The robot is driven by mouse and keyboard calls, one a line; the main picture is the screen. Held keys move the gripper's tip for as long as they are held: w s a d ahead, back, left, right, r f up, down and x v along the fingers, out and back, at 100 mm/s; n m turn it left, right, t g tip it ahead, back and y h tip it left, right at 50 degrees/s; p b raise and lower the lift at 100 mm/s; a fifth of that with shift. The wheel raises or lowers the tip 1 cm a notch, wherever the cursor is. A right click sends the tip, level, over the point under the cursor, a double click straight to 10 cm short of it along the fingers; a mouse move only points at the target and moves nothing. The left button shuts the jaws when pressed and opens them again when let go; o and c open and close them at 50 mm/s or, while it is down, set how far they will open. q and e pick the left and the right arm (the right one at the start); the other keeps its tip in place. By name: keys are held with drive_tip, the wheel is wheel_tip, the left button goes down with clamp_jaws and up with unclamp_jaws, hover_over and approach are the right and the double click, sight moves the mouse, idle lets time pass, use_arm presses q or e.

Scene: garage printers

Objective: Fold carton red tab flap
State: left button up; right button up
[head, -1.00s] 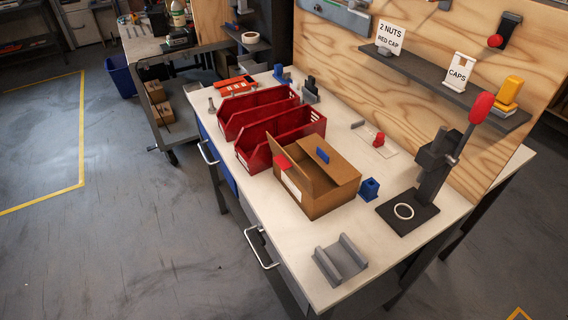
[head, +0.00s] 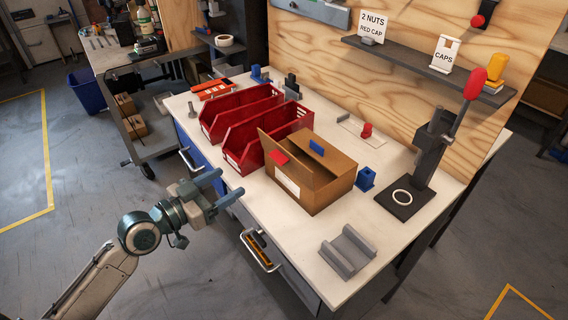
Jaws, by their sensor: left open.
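A brown cardboard carton (head: 325,191) stands on the white workbench. Its flap with the red tab (head: 278,157) stands raised at the left side. A second flap with a blue tab (head: 317,146) lies over part of the carton's top, and a dark gap shows between the two. My left gripper (head: 221,187) is open and empty, left of the carton and beside the bench's front edge, its fingers pointing right toward the carton. It touches nothing that I can see. My right gripper is not in view.
Two red bins (head: 242,110) stand left of the carton on the bench (head: 297,246). A grey cradle (head: 348,252), a small blue block (head: 366,179) and a black lever press (head: 428,165) stand to the right. A drawer handle (head: 259,251) sticks out in front.

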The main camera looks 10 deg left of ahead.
sight(280, 155)
use_arm(q)
wheel_tip(280, 155, up, 3)
drive_tip(key=s+d+m+h, duration=0.1)
drive_tip(key=s+d+h, duration=0.1)
drive_tip(key=d, duration=0.1)
drive_tip(key=p+x, duration=0.2)
drive_tip(key=x, duration=0.8)
drive_tip(key=shift+a+p, duration=0.2)
drive_tip(key=shift+p, duration=0.1)
drive_tip(key=shift+w+d, duration=0.35)
drive_tip(key=shift+w, duration=0.1)
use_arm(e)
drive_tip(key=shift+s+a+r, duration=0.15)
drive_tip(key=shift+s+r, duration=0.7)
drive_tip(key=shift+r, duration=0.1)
use_arm(q)
drive_tip(key=shift+f, duration=0.1)
drive_tip(key=shift+c, duration=0.2)
drive_tip(key=c, duration=1.4)
drive_tip(key=shift+o, duration=0.2)
drive_tip(key=shift+w+g, duration=0.15)
drive_tip(key=shift+g, duration=0.15)
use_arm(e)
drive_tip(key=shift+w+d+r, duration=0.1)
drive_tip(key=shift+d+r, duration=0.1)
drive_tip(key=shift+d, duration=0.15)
